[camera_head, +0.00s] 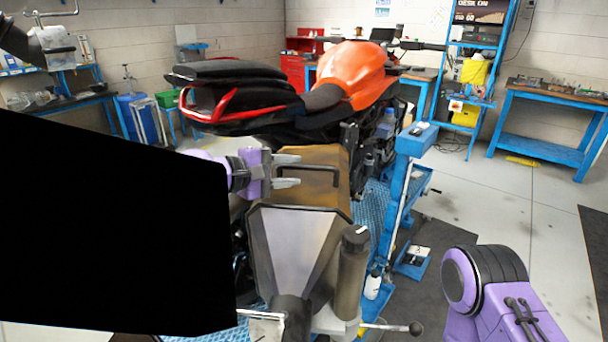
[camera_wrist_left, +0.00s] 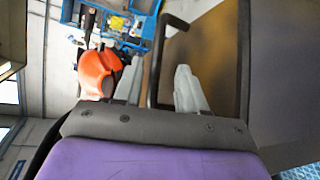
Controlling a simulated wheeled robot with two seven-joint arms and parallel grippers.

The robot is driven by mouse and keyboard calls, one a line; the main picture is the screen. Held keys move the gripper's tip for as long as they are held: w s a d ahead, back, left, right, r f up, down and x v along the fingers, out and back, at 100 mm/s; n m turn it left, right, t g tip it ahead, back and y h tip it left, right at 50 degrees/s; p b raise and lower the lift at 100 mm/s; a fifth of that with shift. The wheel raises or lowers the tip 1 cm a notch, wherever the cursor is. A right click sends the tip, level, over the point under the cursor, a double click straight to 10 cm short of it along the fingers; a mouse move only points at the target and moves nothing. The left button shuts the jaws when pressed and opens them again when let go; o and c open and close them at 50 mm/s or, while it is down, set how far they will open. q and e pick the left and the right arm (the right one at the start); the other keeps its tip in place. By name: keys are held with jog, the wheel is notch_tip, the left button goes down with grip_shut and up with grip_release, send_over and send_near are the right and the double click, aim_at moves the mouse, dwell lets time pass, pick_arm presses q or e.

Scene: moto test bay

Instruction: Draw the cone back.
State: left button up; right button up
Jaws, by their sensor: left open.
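The cone (camera_head: 292,245) is a brown and grey tapered hood with a silver-grey face, standing behind the motorbike's tail. A dark bar handle (camera_head: 312,168) is fixed on its top. My left gripper (camera_head: 298,170) is at the left end of this handle, with its fingers open and pointing right. In the left wrist view the handle (camera_wrist_left: 157,60) reaches between the two open fingers (camera_wrist_left: 155,90), and the cone's brown top (camera_wrist_left: 212,50) lies to the right. I cannot tell if a finger touches the handle. My right gripper is not in view.
The orange and black motorbike (camera_head: 352,75) stands beyond the cone. A blue post (camera_head: 412,140) rises close to the cone's right. A lever with a round knob (camera_head: 415,328) sticks out low at the front. Workbenches (camera_head: 545,120) line the walls; open floor lies at right.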

pick_arm(q)
jog(key=v, duration=0.5)
jog(key=shift+s+a+b, duration=0.1)
jog(key=shift+a+b, duration=0.1)
jog(key=shift+b, duration=0.15)
